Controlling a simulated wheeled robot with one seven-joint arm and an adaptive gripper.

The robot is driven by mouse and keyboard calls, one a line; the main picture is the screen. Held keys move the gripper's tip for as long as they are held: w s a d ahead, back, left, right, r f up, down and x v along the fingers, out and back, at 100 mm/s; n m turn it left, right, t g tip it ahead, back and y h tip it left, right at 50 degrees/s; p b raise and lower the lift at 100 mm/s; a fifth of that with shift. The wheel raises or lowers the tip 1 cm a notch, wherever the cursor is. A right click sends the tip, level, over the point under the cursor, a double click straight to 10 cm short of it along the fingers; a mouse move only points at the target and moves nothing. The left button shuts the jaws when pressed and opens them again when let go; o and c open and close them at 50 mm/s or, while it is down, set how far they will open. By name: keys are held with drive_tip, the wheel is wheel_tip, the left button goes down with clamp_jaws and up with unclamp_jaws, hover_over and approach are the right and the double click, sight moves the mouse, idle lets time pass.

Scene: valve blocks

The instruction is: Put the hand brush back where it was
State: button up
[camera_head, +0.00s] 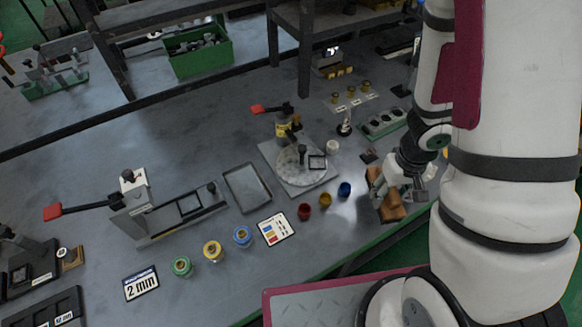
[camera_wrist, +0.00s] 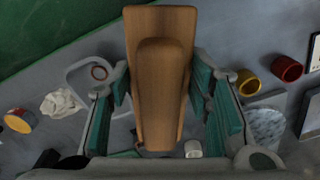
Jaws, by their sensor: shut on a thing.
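The hand brush (camera_wrist: 160,75) is a brown wooden block with a raised rounded handle on top. In the wrist view it stands lengthwise between the green-padded fingers of my gripper (camera_wrist: 162,88). In the head view the brush (camera_head: 392,207) shows as orange-brown wood under my gripper (camera_head: 393,190), near the green front edge of the bench. My gripper is shut on the brush. The bristles are hidden, and I cannot tell whether the brush touches the bench.
Blue (camera_head: 345,189), yellow (camera_head: 325,200) and red (camera_head: 304,211) cups stand left of the brush. A round-plate fixture (camera_head: 297,180) with a red-tipped lever stands behind them. In the wrist view, a crumpled white cloth (camera_wrist: 62,103) and an orange-yellow roll (camera_wrist: 18,120) lie left.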

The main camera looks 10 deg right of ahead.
drive_tip(key=shift+s+a, duration=0.1)
drive_tip(key=shift+s, duration=0.2)
drive_tip(key=p, duration=0.1)
hover_over(353, 169)
drive_tip(key=shift+s+f, duration=0.35)
drive_tip(key=shift+f, duration=0.4)
drive_tip(key=shift+w+f, duration=0.25)
wheel_tip(353, 169, down, 2)
drive_tip(key=shift+f+p, duration=0.1)
drive_tip(key=shift+p, duration=0.25)
drive_tip(key=shift+f, duration=0.4)
drive_tip(key=shift+f, duration=0.15)
drive_tip(key=o, duration=1)
